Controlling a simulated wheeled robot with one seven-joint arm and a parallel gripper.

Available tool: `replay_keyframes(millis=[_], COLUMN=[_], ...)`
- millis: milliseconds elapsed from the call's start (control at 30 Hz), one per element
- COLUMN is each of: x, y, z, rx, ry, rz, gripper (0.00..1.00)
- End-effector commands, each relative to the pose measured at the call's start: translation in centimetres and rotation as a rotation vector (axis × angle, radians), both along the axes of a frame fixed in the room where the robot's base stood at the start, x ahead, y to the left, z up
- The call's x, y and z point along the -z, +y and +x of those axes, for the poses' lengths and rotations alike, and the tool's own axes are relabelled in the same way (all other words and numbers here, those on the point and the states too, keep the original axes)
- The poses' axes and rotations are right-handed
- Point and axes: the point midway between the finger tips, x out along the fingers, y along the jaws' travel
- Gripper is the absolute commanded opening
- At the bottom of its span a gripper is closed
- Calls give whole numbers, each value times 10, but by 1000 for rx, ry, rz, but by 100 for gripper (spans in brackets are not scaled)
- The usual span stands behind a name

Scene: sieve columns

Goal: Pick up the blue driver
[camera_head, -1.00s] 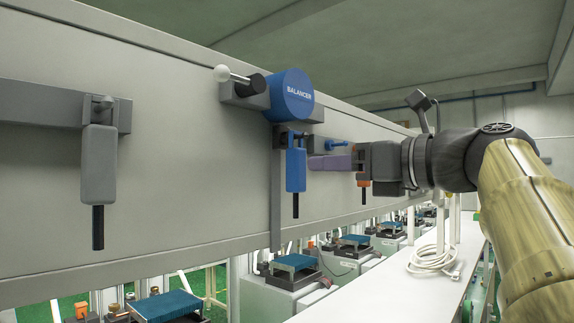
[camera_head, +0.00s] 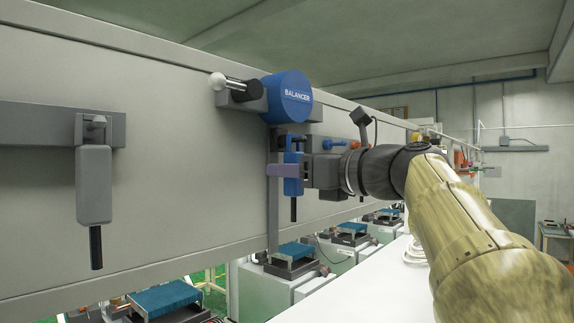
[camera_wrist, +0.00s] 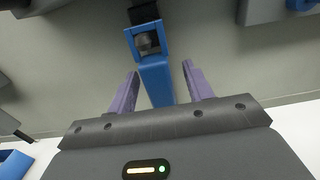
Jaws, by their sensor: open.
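The blue driver (camera_head: 293,172) hangs upright with its dark tip down, below the blue drum marked BALANCER (camera_head: 287,98) on the grey panel. In the wrist view the blue driver (camera_wrist: 156,80) lies between the two purple fingers of my gripper (camera_wrist: 160,92), with a gap visible on each side. My gripper is open. The driver's far side and the second finger are hidden in the head view.
A grey driver (camera_head: 94,184) hangs from a bracket on the left of the panel (camera_head: 180,190). A white surface (camera_head: 350,285) runs below on the right. Blue-topped machines (camera_head: 165,298) stand under the panel. The panel lies close behind the blue driver.

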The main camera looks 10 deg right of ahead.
Motion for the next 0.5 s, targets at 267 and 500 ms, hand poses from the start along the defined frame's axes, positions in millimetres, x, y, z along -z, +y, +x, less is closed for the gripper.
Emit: replay_keyframes(millis=[267,500], x=[0,0], y=[12,12], z=[16,15], rx=[0,0], ry=[-2,-3], rz=[-1,0], gripper=[51,51])
